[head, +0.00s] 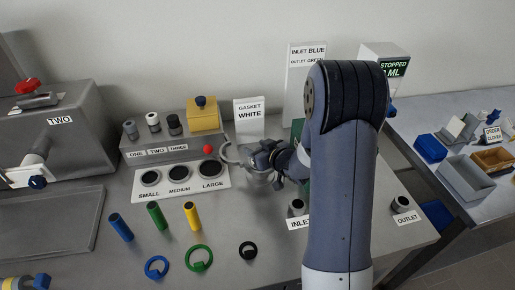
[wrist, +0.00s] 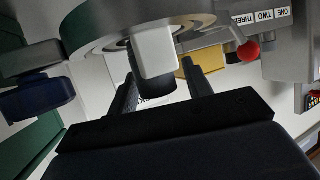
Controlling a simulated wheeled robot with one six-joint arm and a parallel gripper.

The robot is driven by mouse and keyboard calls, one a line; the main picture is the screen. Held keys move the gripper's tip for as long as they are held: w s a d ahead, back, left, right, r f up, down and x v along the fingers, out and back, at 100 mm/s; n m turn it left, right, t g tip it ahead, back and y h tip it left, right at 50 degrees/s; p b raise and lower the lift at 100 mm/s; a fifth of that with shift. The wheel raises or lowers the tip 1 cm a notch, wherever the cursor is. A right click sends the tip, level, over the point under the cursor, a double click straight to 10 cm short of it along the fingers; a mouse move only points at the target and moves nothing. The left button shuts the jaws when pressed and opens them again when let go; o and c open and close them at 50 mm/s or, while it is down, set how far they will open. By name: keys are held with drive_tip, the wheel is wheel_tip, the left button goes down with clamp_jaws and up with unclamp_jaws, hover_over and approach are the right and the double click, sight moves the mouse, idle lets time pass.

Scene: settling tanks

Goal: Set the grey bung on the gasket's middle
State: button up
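The grey bung (wrist: 154,52) is a pale grey cylinder with a dark end. A broad grey ring (wrist: 95,33), which looks like the gasket, lies just beyond the bung. I cannot tell whether the two touch. In the head view my gripper (head: 262,160) is right of the size plate, and a pale curved rim (head: 229,153) shows at its left. The bung is not clear there, and my arm hides much of that area.
A sign (head: 249,118) reads GASKET WHITE. Blue (head: 121,228), green (head: 157,216) and yellow (head: 191,216) cylinders stand in front of the size plate (head: 215,183). Blue (head: 148,268), green (head: 188,262) and black (head: 241,252) rings lie nearer. A red ball (wrist: 249,50) is close by.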

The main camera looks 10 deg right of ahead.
drive_tip(key=shift+o, duration=0.3)
drive_tip(key=shift+r, duration=0.1)
drive_tip(key=shift+r+p, duration=0.3)
drive_tip(key=shift+p, duration=0.1)
drive_tip(key=v, duration=1.2)
drive_tip(key=shift+r, duration=0.25)
drive_tip(key=shift+w, duration=0.1)
drive_tip(key=x, duration=0.8)
drive_tip(key=f+x, duration=0.1)
drive_tip(key=x, duration=0.3)
drive_tip(key=shift+f+b, duration=0.3)
drive_tip(key=shift+b, duration=0.2)
drive_tip(key=shift+r+p, duration=0.4)
drive_tip(key=shift+r, duration=0.05)
drive_tip(key=shift+f, duration=0.1)
